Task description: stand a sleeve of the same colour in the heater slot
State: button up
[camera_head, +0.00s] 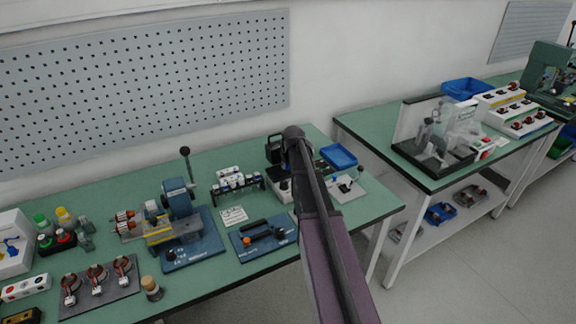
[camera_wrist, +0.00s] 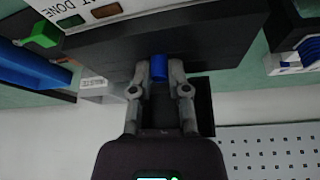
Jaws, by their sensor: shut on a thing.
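In the wrist view my gripper (camera_wrist: 160,84) is shut on a small blue sleeve (camera_wrist: 159,68), held between the two fingertips. The sleeve is in front of a dark block (camera_wrist: 220,45), which I take to be the heater. Whether the sleeve is in a slot or only beside the block cannot be told. A white panel (camera_wrist: 90,14) on the block reads "...T DONE" and carries a green and an orange-brown window. In the head view my arm covers the gripper and the sleeve. A dark unit (camera_head: 275,148) shows just left of the arm's end.
A blue tray (camera_head: 338,155) lies right of my arm. A rack of small sleeves or bottles (camera_head: 238,182), a blue-based fixture (camera_head: 262,238) and a winding machine (camera_head: 177,205) stand to the left. A second bench (camera_head: 440,165) is to the right, across a gap. A perforated board hangs behind.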

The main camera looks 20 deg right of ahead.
jog(key=shift+s+a+f, duration=0.25)
jog(key=shift+s+f, duration=0.1)
jog(key=shift+s, duration=0.1)
jog(key=o, duration=0.8)
jog(key=shift+f, duration=0.1)
jog(key=shift+w+d+f, duration=0.1)
jog(key=shift+w+f, duration=0.2)
jog(key=shift+w, duration=0.05)
jog(key=shift+r, duration=0.2)
jog(key=shift+w+r+p, duration=0.1)
jog(key=shift+r+p, duration=0.15)
jog(key=shift+p, duration=0.1)
